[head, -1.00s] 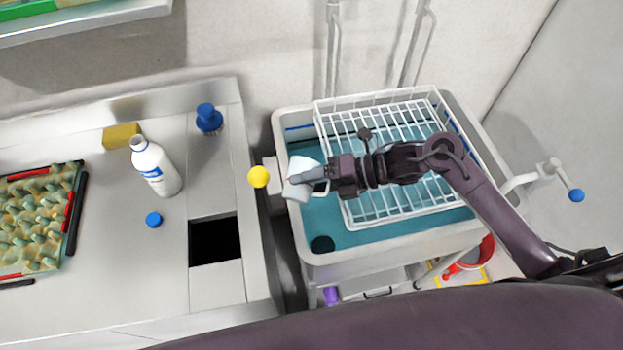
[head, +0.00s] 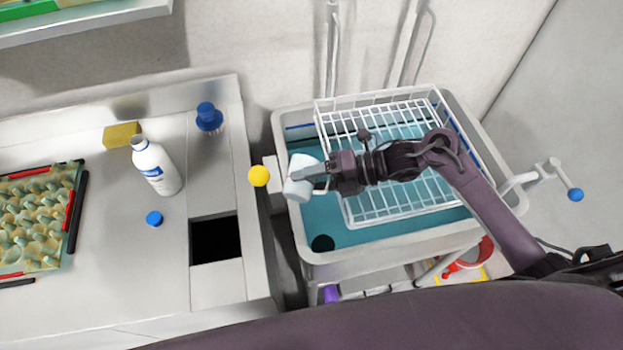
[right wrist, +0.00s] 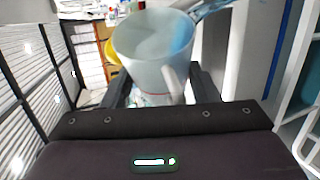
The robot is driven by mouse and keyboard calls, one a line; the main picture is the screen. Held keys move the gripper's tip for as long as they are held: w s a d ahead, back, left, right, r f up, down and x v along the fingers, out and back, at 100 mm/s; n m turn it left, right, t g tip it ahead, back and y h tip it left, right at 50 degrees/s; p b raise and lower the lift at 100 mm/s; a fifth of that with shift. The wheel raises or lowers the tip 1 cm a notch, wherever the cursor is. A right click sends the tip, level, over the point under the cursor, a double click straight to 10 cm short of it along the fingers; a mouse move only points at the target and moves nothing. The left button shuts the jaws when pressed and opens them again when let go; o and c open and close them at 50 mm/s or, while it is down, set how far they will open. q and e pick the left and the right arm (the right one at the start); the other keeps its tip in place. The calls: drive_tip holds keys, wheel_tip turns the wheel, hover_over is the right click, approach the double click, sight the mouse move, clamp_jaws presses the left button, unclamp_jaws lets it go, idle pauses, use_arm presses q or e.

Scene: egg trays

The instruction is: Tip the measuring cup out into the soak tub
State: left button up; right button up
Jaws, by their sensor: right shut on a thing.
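The measuring cup (head: 299,188) is a pale, translucent cup over the left edge of the soak tub. My right gripper (head: 312,175) is shut on it. In the right wrist view the cup (right wrist: 155,50) stands between my fingers (right wrist: 158,90), its mouth partly toward the camera; I cannot tell whether anything is left in it. The soak tub (head: 397,247) is a grey-rimmed tub with teal liquid or lining, below the cup and arm. My left gripper is not in view.
A white wire basket (head: 356,224) sits in the tub. A yellow ball-shaped knob (head: 258,176) is close left of the cup. The counter at left holds a white bottle (head: 158,170), a blue cap (head: 154,218), a yellow sponge (head: 122,135) and an egg tray (head: 70,250).

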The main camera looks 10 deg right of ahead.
drive_tip(key=shift+w+f, duration=0.1)
idle(0.3)
drive_tip(key=shift+w+d+r+m+g+y+b, duration=0.2)
drive_tip(key=shift+r+m+g+y+b, duration=0.3)
drive_tip(key=shift+m, duration=0.4)
idle(0.5)
drive_tip(key=shift+f, duration=0.1)
